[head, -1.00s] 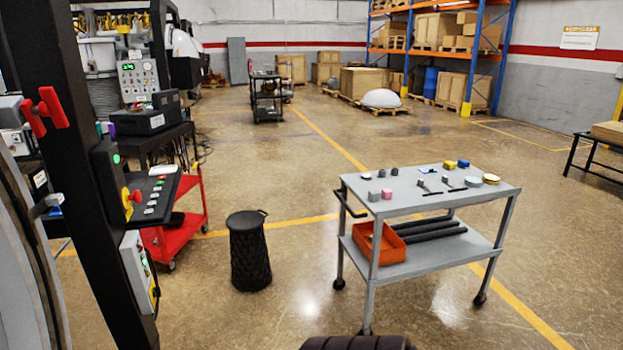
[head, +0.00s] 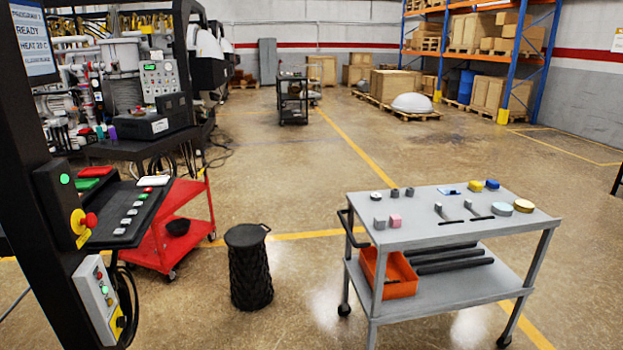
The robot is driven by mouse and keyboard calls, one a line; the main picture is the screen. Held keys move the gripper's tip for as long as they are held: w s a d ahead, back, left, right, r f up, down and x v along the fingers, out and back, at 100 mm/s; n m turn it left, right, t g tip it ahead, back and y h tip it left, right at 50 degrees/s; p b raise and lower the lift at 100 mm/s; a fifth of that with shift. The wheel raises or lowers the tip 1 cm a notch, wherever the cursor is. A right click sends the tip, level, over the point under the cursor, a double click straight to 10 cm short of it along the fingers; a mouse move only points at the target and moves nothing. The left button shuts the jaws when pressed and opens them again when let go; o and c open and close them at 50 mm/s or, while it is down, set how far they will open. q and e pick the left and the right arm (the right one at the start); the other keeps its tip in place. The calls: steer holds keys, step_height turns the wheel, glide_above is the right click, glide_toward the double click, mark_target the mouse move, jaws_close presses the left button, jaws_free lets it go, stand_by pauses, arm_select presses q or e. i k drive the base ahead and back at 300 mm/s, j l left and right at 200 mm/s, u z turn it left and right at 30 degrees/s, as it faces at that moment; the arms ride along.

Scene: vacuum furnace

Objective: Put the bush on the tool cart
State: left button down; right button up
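A grey two-shelf cart (head: 430,232) stands at the right. Its top holds several small parts, among them a white ring-like piece (head: 376,196), small dark grey pieces (head: 409,191), a grey block (head: 379,222) and a pink block (head: 395,220). I cannot tell which small part is the bush. A red wheeled cart (head: 150,252) stands at the left, partly behind the control panel, with a dark bowl-like thing (head: 178,227) on it. I cannot tell from the picture which cart is the tool cart. Neither of my grippers is in view.
A black bin (head: 249,268) stands between the carts. A control panel on a black post (head: 75,205) is close at the left. An orange bin (head: 397,276) and dark bars (head: 440,258) lie on the grey cart's lower shelf. The central floor (head: 300,190) is clear.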

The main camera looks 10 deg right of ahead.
mark_target(423, 193)
steer(key=i+l+z, duration=0.15)
steer(key=l+z, duration=0.25)
steer(key=i+l+z, duration=0.15)
steer(key=z, duration=0.25)
steer(key=i+l+z, duration=0.15)
steer(key=i+z, duration=0.25)
steer(key=i+l+z, duration=0.1)
steer(key=z, duration=0.25)
steer(key=i+l+u, duration=0.1)
steer(key=i, duration=0.3)
steer(key=i+l, duration=0.15)
steer(key=i, duration=0.3)
steer(key=i+l+u, duration=0.15)
steer(key=i, duration=0.25)
steer(key=i+l+u, duration=0.1)
steer(key=i, duration=0.3)
steer(key=i+l+u, duration=0.5)
steer(key=i+l, duration=0.25)
